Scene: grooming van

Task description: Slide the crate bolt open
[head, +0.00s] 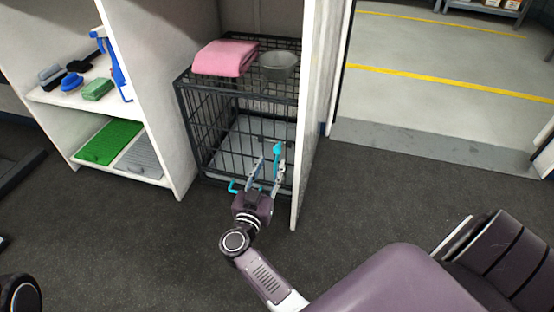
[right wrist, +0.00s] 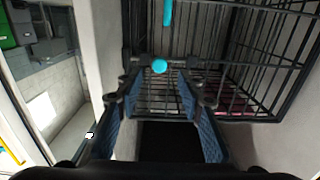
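The black wire crate (head: 222,128) stands in the right bay of the white cabinet, its barred front facing me. Two teal parts show at its front: an upright piece with a rounded top (head: 278,149) and a small bent piece (head: 234,187) lower left. In the right wrist view a teal ball (right wrist: 160,66) shows just beyond and between the fingertips, with a teal bar (right wrist: 167,12) at the top edge. My right gripper (head: 268,165) is open at the crate front, its fingers (right wrist: 160,92) apart; I cannot tell whether they touch anything. My left gripper is not in view.
A pink towel (head: 225,58) and a metal bowl (head: 279,66) sit on the crate. The cabinet's right side panel (head: 309,130) stands close beside my right gripper. Left shelves hold brushes, a spray bottle (head: 116,66) and a green mat (head: 108,142). Dark floor (head: 110,235) in front is clear.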

